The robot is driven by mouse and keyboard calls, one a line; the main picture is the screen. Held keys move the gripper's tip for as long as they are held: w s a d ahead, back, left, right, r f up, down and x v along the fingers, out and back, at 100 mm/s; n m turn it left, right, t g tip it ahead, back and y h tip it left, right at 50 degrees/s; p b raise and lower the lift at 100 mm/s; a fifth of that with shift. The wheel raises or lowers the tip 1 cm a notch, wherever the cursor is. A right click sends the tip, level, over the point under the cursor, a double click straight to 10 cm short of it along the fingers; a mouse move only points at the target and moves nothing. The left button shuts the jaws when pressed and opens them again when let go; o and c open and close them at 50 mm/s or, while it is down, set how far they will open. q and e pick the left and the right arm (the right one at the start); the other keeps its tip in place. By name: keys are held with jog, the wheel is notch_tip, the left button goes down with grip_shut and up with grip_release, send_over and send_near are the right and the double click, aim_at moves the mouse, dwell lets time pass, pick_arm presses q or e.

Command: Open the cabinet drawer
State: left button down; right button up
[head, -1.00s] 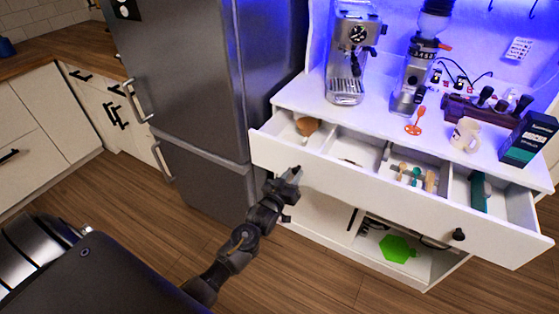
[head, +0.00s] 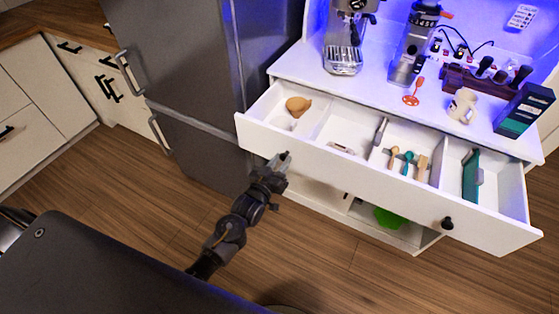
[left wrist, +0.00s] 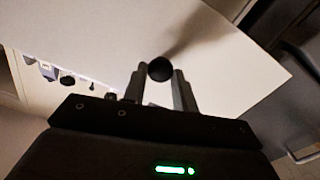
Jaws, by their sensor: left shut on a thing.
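The white cabinet drawer (head: 375,185) is pulled well out in the head view, and its compartments show. My left gripper (head: 284,158) is at the left part of the drawer front, shut on a dark round knob. In the left wrist view the knob (left wrist: 160,69) sits between the two fingertips, against the white drawer front (left wrist: 220,60). A second black knob (head: 447,223) shows free on the right part of the front. The drawer holds a brown portafilter-like item (head: 298,106), small spoon-like tools (head: 408,160) and a teal item (head: 470,175). My right gripper is not in view.
An espresso machine (head: 345,40), a grinder (head: 412,45), a cup (head: 463,106) and a dark box (head: 524,110) stand on the cabinet top. A grey fridge (head: 180,70) stands left of the cabinet. A green item (head: 388,217) lies on the lower shelf. The wooden floor in front is clear.

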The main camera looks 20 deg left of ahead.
pick_arm(q)
jog(key=shift+f, duration=0.1)
jog(key=c, duration=1.1)
grip_release()
jog(key=shift+c, duration=0.2)
jog(key=shift+o, duration=0.2)
jog(key=shift+s, duration=0.15)
jog(key=shift+s+a, duration=0.1)
jog(key=shift+s, duration=0.2)
jog(key=s+a+b, duration=0.1)
jog(key=s, duration=0.9)
jog(key=shift+a+b, duration=0.2)
jog(key=shift+b, duration=0.2)
